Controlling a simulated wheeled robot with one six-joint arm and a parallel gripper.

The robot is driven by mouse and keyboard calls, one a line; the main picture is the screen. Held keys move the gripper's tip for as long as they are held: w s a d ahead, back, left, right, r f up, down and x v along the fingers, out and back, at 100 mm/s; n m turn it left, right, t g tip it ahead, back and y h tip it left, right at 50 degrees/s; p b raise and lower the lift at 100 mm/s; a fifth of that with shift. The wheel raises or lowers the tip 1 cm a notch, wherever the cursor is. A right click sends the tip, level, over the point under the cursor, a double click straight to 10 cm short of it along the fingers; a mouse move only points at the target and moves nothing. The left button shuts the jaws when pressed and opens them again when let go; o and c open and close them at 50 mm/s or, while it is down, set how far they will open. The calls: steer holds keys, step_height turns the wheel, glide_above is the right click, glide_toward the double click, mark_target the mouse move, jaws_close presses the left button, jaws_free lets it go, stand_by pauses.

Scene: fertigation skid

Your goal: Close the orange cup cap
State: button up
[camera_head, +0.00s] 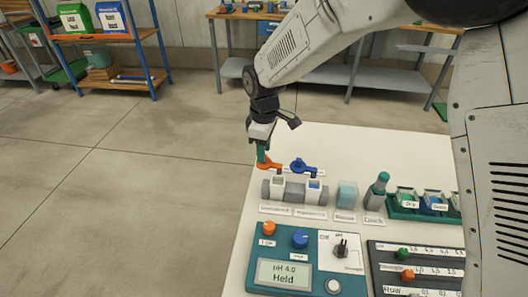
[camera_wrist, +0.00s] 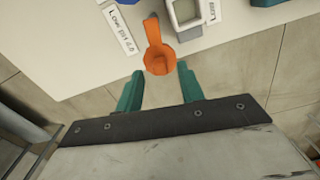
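The orange cup cap (camera_head: 270,164) stands open, raised off the left white cup (camera_head: 278,184) at the table's left edge. In the wrist view the cap (camera_wrist: 160,58) is a round orange end with a narrow stem, beside the open mouth of a cup (camera_wrist: 186,14). My gripper (camera_head: 261,155) is above the table edge at the cap. In the wrist view its two teal fingers (camera_wrist: 158,76) are apart, with the cap's round end at or just beyond the tips and a gap on either side. Contact is not visible.
A blue cap (camera_head: 304,165) stands over the neighbouring cup. A clear beaker (camera_head: 346,196), a teal-topped probe (camera_head: 378,190) and a row of small bins (camera_head: 420,203) are to the right. A pH meter panel (camera_head: 290,270) lies in front. Open floor is left of the table.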

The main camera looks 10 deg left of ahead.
steer(key=shift+f, duration=0.8)
jaws_close()
